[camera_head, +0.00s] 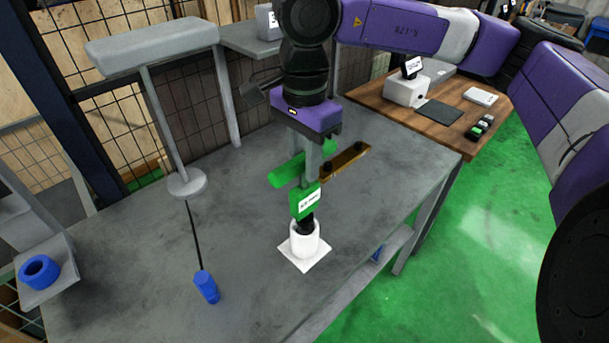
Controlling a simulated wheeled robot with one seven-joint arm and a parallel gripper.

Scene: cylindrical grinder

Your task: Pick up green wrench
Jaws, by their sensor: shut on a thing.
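The green wrench (306,203) stands upright, with a white label on its lower body. Its black lower end meets a white round holder (305,238) on a small white square plate; I cannot tell how deep it sits. A green cylindrical part (288,172) sticks out to the left at the height of my fingers, and a bit of green shows behind them. My gripper (312,172) points down from above, shut on the green wrench's upper part. The fingers partly hide the grip.
A blue ring (38,271) is at left. A wooden table (440,130) holds devices at back right.

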